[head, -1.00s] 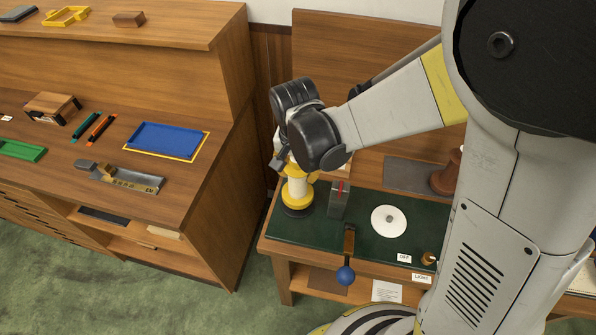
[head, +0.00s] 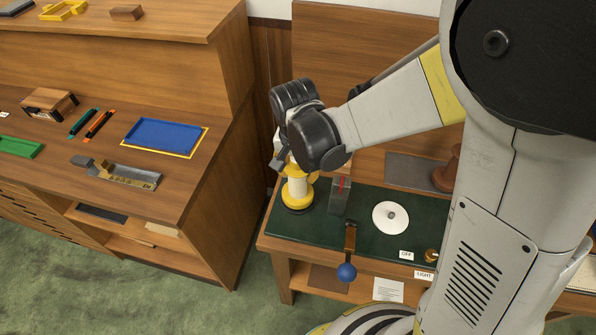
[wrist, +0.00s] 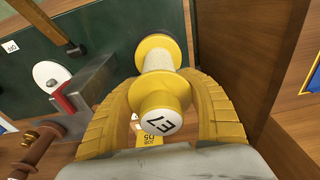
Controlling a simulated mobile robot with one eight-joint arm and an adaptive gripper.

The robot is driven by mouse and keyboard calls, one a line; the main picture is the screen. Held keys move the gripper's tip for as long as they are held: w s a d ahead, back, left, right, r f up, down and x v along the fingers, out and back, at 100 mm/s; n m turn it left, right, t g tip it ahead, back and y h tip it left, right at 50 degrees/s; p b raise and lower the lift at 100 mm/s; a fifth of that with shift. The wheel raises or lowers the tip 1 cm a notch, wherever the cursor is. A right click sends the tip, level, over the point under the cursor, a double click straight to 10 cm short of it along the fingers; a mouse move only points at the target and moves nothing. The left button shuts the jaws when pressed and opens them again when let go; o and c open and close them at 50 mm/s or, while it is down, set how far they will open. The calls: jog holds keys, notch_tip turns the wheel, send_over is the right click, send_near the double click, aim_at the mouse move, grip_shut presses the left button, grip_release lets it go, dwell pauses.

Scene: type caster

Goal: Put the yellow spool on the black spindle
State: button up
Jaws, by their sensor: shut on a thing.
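The yellow spool (head: 297,188) has yellow flanges and a pale middle, and stands upright at the left end of the green-topped bench. In the wrist view the spool (wrist: 158,95) shows a white end face marked "E7". My gripper (wrist: 160,84) has its yellow ribbed fingers closed around the spool's near end; in the head view the gripper (head: 286,158) is partly hidden by my wrist. The black spindle's round base (head: 297,210) shows just under the lower flange. Its shaft is hidden, and I cannot tell whether the flange rests on the base.
A grey block with a red mark (head: 340,196) stands close to the right of the spool. A white disc (head: 391,217) and a blue-knobbed lever (head: 347,272) are further right and in front. A wooden cabinet (head: 215,205) rises to the left, across a narrow gap.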

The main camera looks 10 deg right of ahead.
jog(key=shift+f+b, duration=0.4)
jog(key=shift+f, duration=0.1)
jog(key=o, duration=1.4)
jog(key=shift+o, duration=0.2)
jog(key=shift+r+p, duration=2.25)
jog(key=shift+r, duration=0.75)
